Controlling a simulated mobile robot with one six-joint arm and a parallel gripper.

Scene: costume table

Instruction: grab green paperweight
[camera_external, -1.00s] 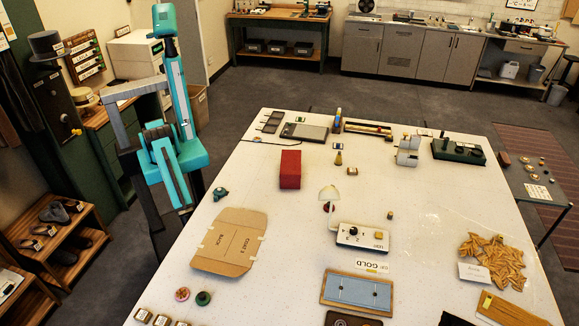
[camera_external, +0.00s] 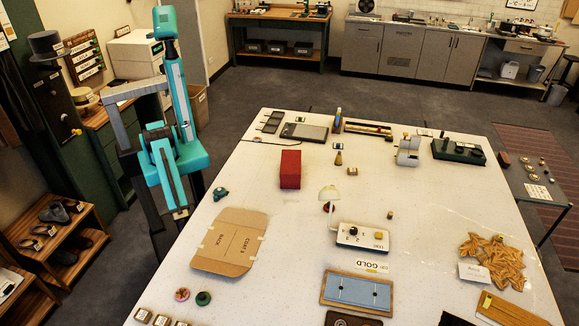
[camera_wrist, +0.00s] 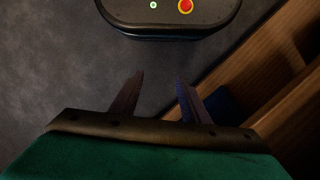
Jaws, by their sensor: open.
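A small round green object (camera_external: 203,298) with a knob-like top sits on the near left of the white table (camera_external: 300,230), next to a reddish round piece. A teal-green lumpy object (camera_external: 220,193) lies farther back near the left edge. I cannot tell for certain which is the green paperweight. My gripper (camera_wrist: 158,95) is open and empty in the wrist view, above dark floor, with neither green object in that view. In the external view my arm stands folded left of the table, and its fingers cannot be made out.
A flat cardboard piece (camera_external: 230,242) lies between the two green objects. A red block (camera_external: 290,169) and a white lamp (camera_external: 328,195) stand farther in. A wooden shoe rack (camera_external: 65,240) stands left of my arm. The wrist view shows wooden boards (camera_wrist: 255,75) at right.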

